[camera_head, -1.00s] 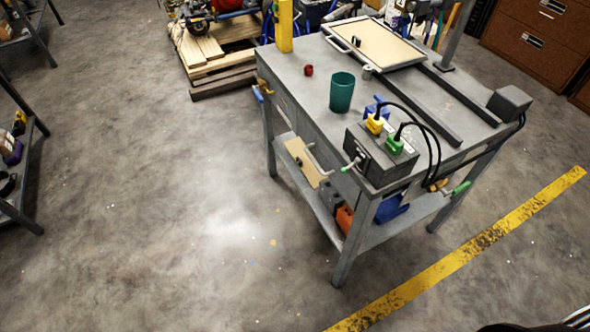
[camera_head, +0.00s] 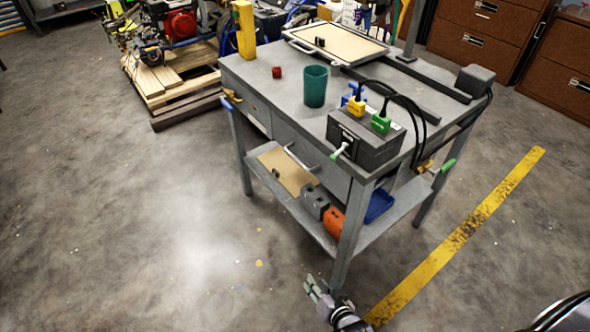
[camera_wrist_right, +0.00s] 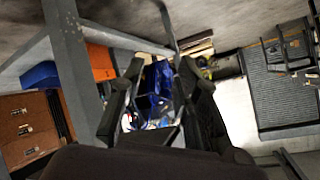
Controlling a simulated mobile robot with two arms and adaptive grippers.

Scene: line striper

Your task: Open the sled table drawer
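The grey metal sled table (camera_head: 265,85) stands at centre right in the head view. Its drawer front (camera_head: 290,140), with a pale curved bar handle (camera_head: 300,158), faces the lower left under the top. I cannot tell whether it is fully closed. My right gripper (camera_head: 314,287) is low in front of the table's near leg, below the handle and apart from it. In the right wrist view its two dark fingers (camera_wrist_right: 160,66) are spread with nothing held between them. My left gripper is not in view.
The lower shelf (camera_head: 315,225) holds an orange item (camera_head: 334,220). Floor to the left is clear.

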